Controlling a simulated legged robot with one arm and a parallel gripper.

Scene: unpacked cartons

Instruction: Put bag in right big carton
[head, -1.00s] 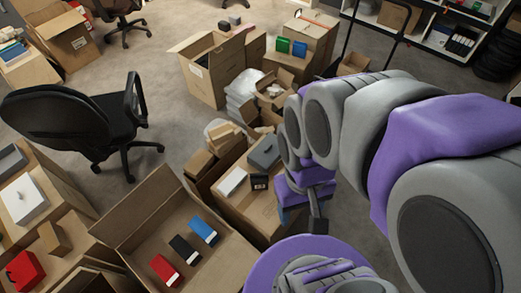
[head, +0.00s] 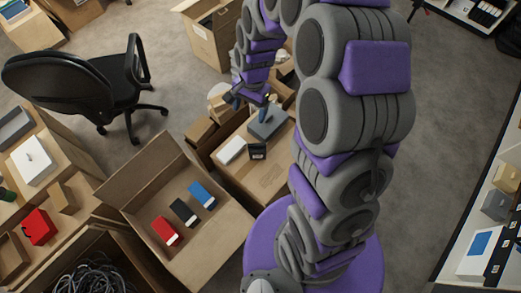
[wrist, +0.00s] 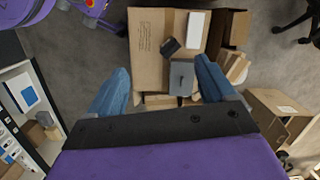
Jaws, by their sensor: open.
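My gripper (head: 252,101) is open and empty. In the wrist view its two blue fingers (wrist: 161,68) are spread wide over a closed carton top (wrist: 148,48). A grey box-like item (wrist: 181,77) shows between the fingers, near the right one; it also shows in the head view (head: 267,123). Contact cannot be told. I cannot make out for sure which thing is the bag; a pale patch (head: 219,92) behind the gripper may be part of a white plastic bag. A big open carton (head: 140,178) holds red, black and blue boxes. Another big carton (head: 212,42) stands farther back, partly hidden by my arm.
A white box (head: 232,150) and a small black box (head: 257,151) lie by the grey item. A black office chair (head: 75,80) stands left. A carton of cables (head: 95,278) is at the lower left, a shelf (head: 480,240) at the right.

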